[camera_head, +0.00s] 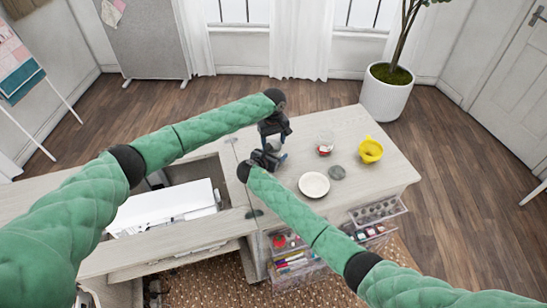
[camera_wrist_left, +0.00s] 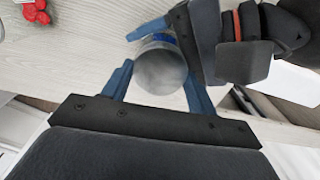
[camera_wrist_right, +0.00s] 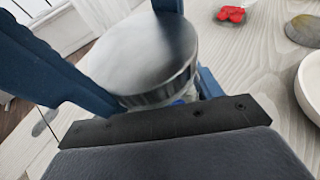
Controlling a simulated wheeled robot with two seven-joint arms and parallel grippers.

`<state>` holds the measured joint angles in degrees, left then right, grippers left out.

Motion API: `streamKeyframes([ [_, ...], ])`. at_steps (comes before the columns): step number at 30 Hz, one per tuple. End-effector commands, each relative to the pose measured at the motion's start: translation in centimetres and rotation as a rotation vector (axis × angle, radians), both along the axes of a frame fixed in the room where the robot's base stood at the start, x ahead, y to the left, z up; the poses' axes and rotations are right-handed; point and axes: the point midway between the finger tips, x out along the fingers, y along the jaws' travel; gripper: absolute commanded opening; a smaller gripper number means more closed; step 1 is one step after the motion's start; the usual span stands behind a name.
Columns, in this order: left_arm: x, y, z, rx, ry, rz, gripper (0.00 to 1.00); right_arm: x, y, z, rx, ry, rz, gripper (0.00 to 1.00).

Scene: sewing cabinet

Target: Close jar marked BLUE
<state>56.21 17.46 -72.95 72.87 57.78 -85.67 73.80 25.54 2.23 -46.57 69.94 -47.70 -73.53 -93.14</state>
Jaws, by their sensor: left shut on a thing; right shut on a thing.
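A round grey metallic lid (camera_wrist_left: 160,68) sits at the top of a jar with a blue label (camera_wrist_left: 157,38). The lid (camera_wrist_right: 155,60) fills much of the right wrist view, with a bit of blue label (camera_wrist_right: 187,97) under its rim. My left gripper (camera_wrist_left: 158,75) is shut on the lid from above, one finger each side. My right gripper (camera_head: 266,157) is shut on the jar, low beside the left gripper (camera_head: 275,140) in the head view. The grippers hide most of the jar, and I cannot tell whether the lid is fully seated.
Clear drawers (camera_head: 378,212) stick out at the front.

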Motion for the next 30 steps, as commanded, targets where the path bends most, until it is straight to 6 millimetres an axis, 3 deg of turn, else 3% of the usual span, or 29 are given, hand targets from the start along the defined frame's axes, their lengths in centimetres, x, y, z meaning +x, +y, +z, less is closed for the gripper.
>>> streamKeyframes([
  [30, 0.09, 0.04, -0.04, 0.001, 0.0, -1.441, 0.31, -0.04, -0.01, -0.04, 0.0, 0.0, -0.001, 0.01],
])
